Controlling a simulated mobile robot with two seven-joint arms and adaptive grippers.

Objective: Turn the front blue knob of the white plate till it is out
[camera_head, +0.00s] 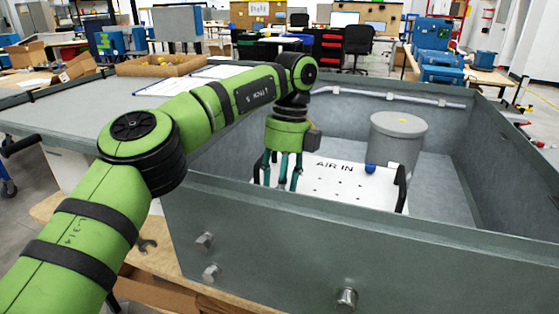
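The white plate (335,184), marked "AIR IN", lies inside the large grey metal box, with a black handle at each side. One blue knob (370,168) stands near the plate's right back part. No second blue knob shows; the plate's front edge is hidden by the box wall, and its left part is partly covered by my gripper. My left gripper (281,185) points down over the left part of the plate, left of the visible knob. Its fingertips are partly hidden, so I cannot tell whether they hold anything. My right gripper is not in view.
The grey box's front wall (400,245) stands between me and the plate, with bolts on its outer face. A grey cylinder (398,140) stands behind the plate on the right. A pale pipe (395,96) runs along the back wall. The box floor at right looks clear.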

